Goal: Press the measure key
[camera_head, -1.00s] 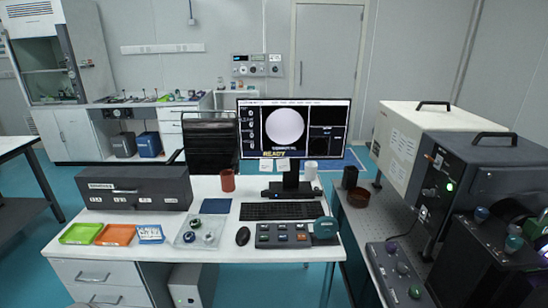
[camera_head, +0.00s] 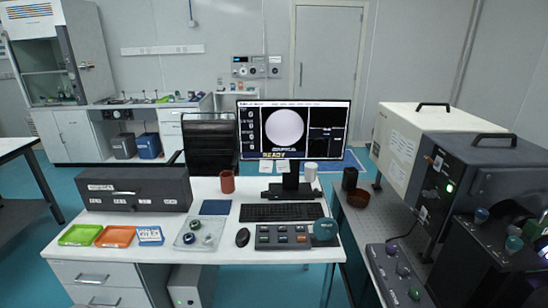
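A dark key panel (camera_head: 283,236) with two rows of small coloured keys lies on the white desk, in front of the keyboard. The lettering on its keys is too small to read, so I cannot tell which one is the measure key. A monitor (camera_head: 294,130) behind it shows a bright grey disc and the word READY in yellow. Neither of my grippers is in view, and nothing covers the keys.
A keyboard (camera_head: 282,212) lies behind the panel, and a mouse (camera_head: 242,237) to its left. A clear tray (camera_head: 200,233) with small round parts is farther left. Dark instruments (camera_head: 455,185) and a knobbed control box (camera_head: 398,272) fill the bench on the right.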

